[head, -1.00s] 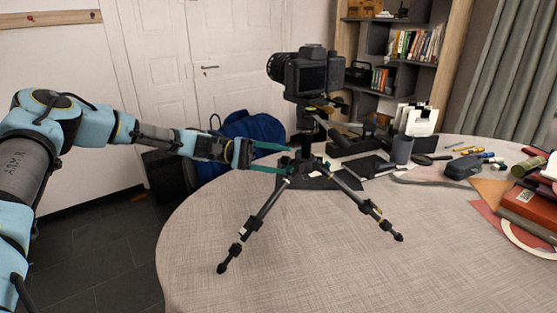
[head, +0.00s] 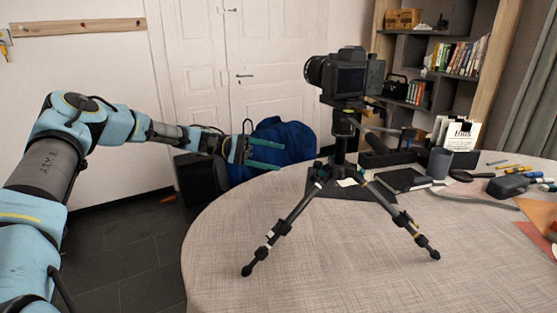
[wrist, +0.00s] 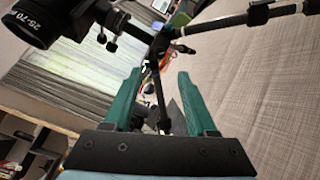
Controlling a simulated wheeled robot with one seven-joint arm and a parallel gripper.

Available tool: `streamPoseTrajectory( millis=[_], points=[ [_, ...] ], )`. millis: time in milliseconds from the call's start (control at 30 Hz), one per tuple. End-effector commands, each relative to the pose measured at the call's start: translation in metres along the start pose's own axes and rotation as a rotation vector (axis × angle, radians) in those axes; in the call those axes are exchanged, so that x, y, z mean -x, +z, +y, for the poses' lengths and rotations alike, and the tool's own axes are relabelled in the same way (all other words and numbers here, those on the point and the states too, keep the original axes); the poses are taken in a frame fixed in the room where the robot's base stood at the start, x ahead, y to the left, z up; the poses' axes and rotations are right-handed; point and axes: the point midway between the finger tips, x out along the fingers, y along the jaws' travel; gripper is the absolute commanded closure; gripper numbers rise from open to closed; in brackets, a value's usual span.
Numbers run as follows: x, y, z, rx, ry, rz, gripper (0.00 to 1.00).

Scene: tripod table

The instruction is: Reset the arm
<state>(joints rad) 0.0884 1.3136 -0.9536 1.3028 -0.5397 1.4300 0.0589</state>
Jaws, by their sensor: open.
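My gripper (head: 281,155) is open and empty. It is in the air over the table's left edge, with its teal fingers pointing right. A black camera (head: 350,78) is on a tripod (head: 342,150) with its legs spread on the table; the tripod stands just right of my gripper, with a visible gap. In the wrist view, my open fingers (wrist: 160,75) frame part of the tripod beyond them, with nothing held. The camera's lens (wrist: 38,22) shows at the upper left there.
The round table (head: 330,270) is bare at the front. A dark cup (head: 440,163), a grey case (head: 508,186) and pens lie at its right. A blue bag (head: 283,140) is behind my gripper. A bookshelf (head: 440,70) stands at the back right. Open floor lies left of the table.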

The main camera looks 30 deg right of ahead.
Motion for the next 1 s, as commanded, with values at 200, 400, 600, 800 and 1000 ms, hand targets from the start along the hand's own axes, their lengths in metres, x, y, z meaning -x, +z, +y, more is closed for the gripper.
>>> streamPoseTrajectory(
  millis=[200,400,600,800,1000],
  points=[
    [0.000,0.000,0.000,0.000,0.000,0.000,0.43],
    [-0.001,0.000,0.000,0.000,-0.001,0.000,0.43],
    [-0.007,0.010,-0.013,0.034,-0.122,0.049,0.43],
    [0.007,0.044,-0.061,0.121,-0.442,0.217,0.43],
    [0.058,0.100,-0.107,0.198,-0.741,0.429,0.43]
  ],
)
